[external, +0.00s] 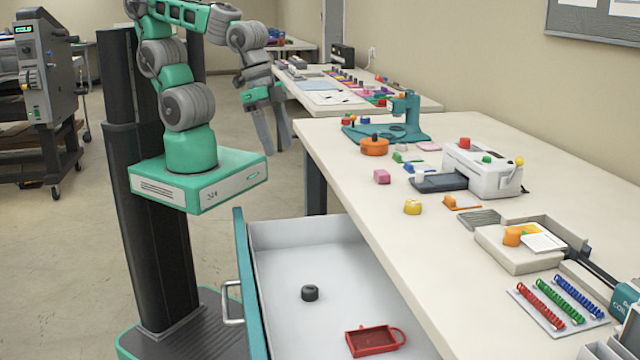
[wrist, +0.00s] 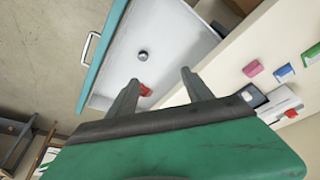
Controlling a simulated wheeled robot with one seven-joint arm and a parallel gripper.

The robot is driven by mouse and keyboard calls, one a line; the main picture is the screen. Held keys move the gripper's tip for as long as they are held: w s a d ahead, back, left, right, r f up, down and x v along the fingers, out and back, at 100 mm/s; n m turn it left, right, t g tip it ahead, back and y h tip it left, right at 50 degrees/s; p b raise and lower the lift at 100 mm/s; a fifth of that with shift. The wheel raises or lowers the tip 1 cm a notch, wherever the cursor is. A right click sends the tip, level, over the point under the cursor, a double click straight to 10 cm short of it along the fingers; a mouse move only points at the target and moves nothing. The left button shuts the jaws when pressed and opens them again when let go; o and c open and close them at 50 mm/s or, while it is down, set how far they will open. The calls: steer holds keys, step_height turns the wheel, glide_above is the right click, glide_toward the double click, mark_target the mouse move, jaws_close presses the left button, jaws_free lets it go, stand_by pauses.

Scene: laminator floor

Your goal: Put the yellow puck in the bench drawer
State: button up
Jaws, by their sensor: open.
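The yellow puck (external: 412,207) sits on the white bench top near its front edge, in the external view; I cannot make it out in the wrist view. The bench drawer (external: 283,262) is pulled open below the bench edge, with a teal front and a metal handle. It also shows in the wrist view (wrist: 175,42). Inside lie a dark puck (external: 310,293) and a red tray-like piece with a loop (external: 374,341). My gripper (external: 280,148) is open and empty, pointing down, left of the bench and well away from the yellow puck.
Near the yellow puck are a pink block (external: 382,176), an orange piece (external: 463,203) and a white machine (external: 484,168). A teal press (external: 398,128) stands farther back. A spiral-comb board (external: 555,305) lies at the right. The open drawer juts out over the floor.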

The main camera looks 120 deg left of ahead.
steer(key=shift+o, duration=0.2)
steer(key=shift+s+d, duration=0.2)
steer(key=shift+s, duration=0.15)
